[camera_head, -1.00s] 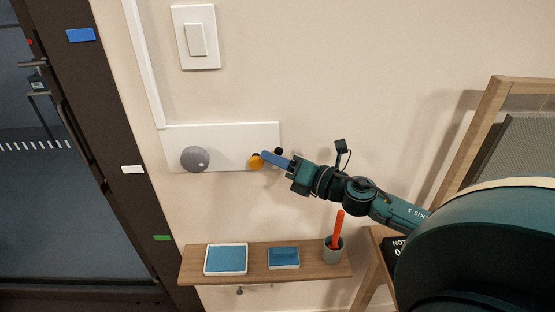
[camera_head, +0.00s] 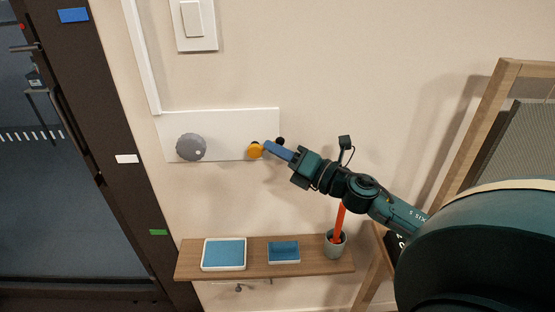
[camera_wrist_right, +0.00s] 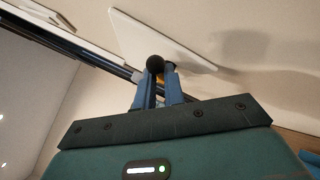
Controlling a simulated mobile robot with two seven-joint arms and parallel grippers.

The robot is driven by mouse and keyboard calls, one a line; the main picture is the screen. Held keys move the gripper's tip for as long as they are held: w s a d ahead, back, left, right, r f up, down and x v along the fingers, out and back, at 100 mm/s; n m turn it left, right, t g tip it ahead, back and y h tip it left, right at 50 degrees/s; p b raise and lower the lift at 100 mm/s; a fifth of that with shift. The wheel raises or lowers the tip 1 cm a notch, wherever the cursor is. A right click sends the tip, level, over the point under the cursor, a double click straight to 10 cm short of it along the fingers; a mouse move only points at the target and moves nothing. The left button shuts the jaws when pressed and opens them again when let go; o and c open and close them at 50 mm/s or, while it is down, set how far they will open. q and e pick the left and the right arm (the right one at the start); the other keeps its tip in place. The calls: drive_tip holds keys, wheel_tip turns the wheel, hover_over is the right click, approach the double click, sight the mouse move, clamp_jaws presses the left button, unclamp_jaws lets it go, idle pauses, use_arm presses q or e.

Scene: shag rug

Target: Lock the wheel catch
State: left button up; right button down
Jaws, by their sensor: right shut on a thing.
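A white panel (camera_head: 223,122) on the wall carries a grey round wheel (camera_head: 190,146) with a pale dot at its lower right. To the right of the wheel is the catch, with an orange round part (camera_head: 256,150) and a black ball (camera_head: 280,141). My right gripper (camera_head: 268,148) is at the catch, its blue fingers shut on it, just right of the orange part. In the right wrist view the black ball (camera_wrist_right: 155,64) shows at the fingertips (camera_wrist_right: 160,85). The fingers hide part of the catch. My left gripper is not in view.
A wooden shelf (camera_head: 257,258) below the panel holds two blue-topped trays (camera_head: 224,253) and a cup (camera_head: 335,246) with an orange stick. A light switch (camera_head: 194,22) is above. A dark door frame (camera_head: 110,190) stands left, a wooden frame (camera_head: 485,110) right.

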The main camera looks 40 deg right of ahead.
use_arm(q)
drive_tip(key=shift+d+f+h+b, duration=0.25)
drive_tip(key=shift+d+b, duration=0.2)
drive_tip(key=shift+b, duration=0.25)
use_arm(e)
drive_tip(key=shift+f+m+t, duration=0.25)
drive_tip(key=shift+m+t, duration=0.05)
drive_tip(key=shift+t, duration=0.1)
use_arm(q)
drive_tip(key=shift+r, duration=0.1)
use_arm(e)
drive_tip(key=c, duration=1.5)
unclamp_jaws()
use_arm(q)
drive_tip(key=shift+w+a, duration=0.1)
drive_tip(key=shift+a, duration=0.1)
